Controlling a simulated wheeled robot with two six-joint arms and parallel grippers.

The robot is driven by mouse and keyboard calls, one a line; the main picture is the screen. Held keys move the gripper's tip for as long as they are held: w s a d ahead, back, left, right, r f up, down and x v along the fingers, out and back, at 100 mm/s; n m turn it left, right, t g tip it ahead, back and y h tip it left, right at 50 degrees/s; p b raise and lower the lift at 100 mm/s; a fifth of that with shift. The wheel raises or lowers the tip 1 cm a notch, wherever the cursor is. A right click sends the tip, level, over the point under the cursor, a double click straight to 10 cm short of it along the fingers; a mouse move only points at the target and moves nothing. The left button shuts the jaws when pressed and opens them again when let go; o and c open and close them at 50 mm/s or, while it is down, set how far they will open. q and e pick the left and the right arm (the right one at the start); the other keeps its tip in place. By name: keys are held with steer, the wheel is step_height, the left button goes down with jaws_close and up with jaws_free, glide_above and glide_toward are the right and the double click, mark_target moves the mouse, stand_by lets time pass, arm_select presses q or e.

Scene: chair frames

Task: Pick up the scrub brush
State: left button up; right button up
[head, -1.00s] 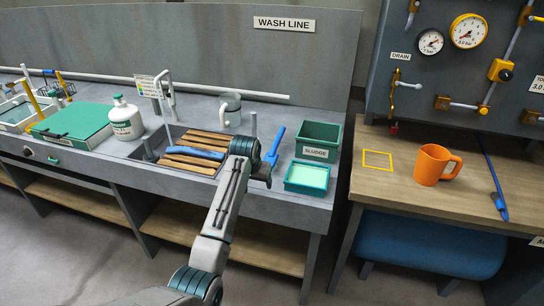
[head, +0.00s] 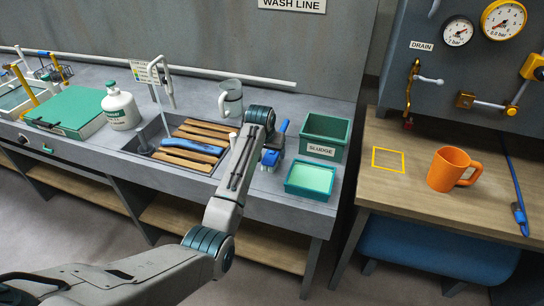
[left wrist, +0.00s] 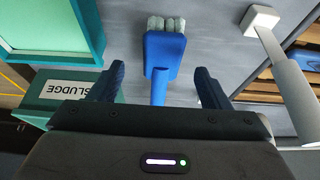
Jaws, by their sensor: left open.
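The scrub brush (head: 270,157) is blue with pale bristles and stands on the wash counter between the sink and the green boxes. In the left wrist view the brush (left wrist: 163,52) has its handle pointing towards my gripper. My left gripper (left wrist: 158,84) is open, with one finger on each side of the handle and visible gaps to both. In the head view my left gripper (head: 275,137) is at the brush and hides part of it. My right gripper is not in view.
The sludge box (head: 322,150) and a green tray (head: 311,180) stand just right of the brush. A grey post (left wrist: 282,70) rises on its other side. The sink holds wooden slats (head: 190,157) with a blue object (head: 170,144). A clear jug (head: 230,98) stands behind.

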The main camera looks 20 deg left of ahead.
mark_target(270, 157)
arm_select(q)
steer(key=p+x, duration=0.1)
steer(key=x, duration=0.3)
steer(key=shift+a+f+p, duration=0.15)
steer(key=shift+a+p, duration=0.05)
steer(key=shift+p, duration=0.15)
steer(key=shift+w+f, duration=0.2)
steer(key=shift+f, duration=0.25)
steer(key=shift+c, duration=0.9)
steer(key=c, duration=1.1)
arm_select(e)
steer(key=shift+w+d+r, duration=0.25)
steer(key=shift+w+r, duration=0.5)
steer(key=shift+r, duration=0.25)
